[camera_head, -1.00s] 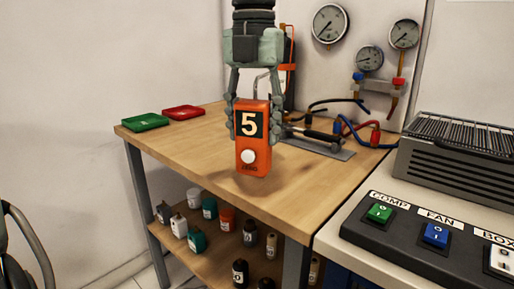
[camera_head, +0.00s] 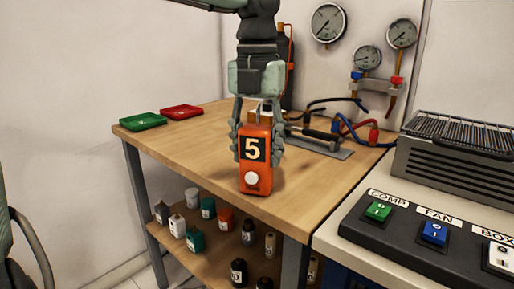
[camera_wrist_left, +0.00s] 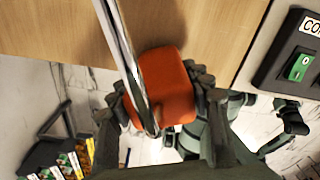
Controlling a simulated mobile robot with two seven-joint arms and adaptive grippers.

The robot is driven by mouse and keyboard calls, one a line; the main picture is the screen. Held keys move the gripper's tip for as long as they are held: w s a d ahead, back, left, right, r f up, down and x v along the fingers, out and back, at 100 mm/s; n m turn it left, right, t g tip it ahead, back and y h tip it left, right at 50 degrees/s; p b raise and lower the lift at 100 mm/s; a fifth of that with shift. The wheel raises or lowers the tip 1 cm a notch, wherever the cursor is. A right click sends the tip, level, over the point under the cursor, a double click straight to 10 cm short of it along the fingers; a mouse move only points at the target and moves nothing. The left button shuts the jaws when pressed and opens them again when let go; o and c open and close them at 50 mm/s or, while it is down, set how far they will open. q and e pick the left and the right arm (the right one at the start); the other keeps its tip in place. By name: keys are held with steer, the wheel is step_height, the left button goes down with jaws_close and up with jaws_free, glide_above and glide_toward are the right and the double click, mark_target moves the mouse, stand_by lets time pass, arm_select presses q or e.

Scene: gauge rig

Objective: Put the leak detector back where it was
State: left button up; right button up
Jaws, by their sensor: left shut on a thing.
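The leak detector (camera_head: 256,182), an orange box with a black "5" label and a white round button, stands upright in the head view near the front edge of the wooden bench (camera_head: 190,160). My left gripper (camera_head: 257,145) comes down from above and is shut on it, fingers on both sides. In the left wrist view the orange body (camera_wrist_left: 168,88) sits between the fingers, with a shiny metal tube crossing over it. I cannot tell whether its base touches the bench.
A green tray (camera_head: 143,122) and a red tray (camera_head: 182,112) lie at the bench's back left. Hoses and a grey plate (camera_head: 328,150) are behind the detector to the right. A switch panel (camera_head: 400,235) stands at the right. Bottles fill the lower shelf (camera_head: 203,262).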

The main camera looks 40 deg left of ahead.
arm_select(q)
steer(key=o, duration=1.5)
steer(key=shift+c, duration=0.2)
steer(key=shift+r, duration=0.1)
steer(key=shift+r, duration=0.15)
step_height(320, 180, up, 11)
steer(key=shift+f+p, duration=0.1)
steer(key=shift+p, duration=0.6)
steer(key=shift+r, duration=0.55)
arm_select(e)
steer(key=shift+w+d+f+g, duration=0.1)
steer(key=shift+f+g, duration=0.05)
steer(key=shift+f, duration=0.7)
steer(key=shift+w+d+f+g, duration=0.1)
steer(key=shift+f+g, duration=0.05)
steer(key=shift+f, duration=0.65)
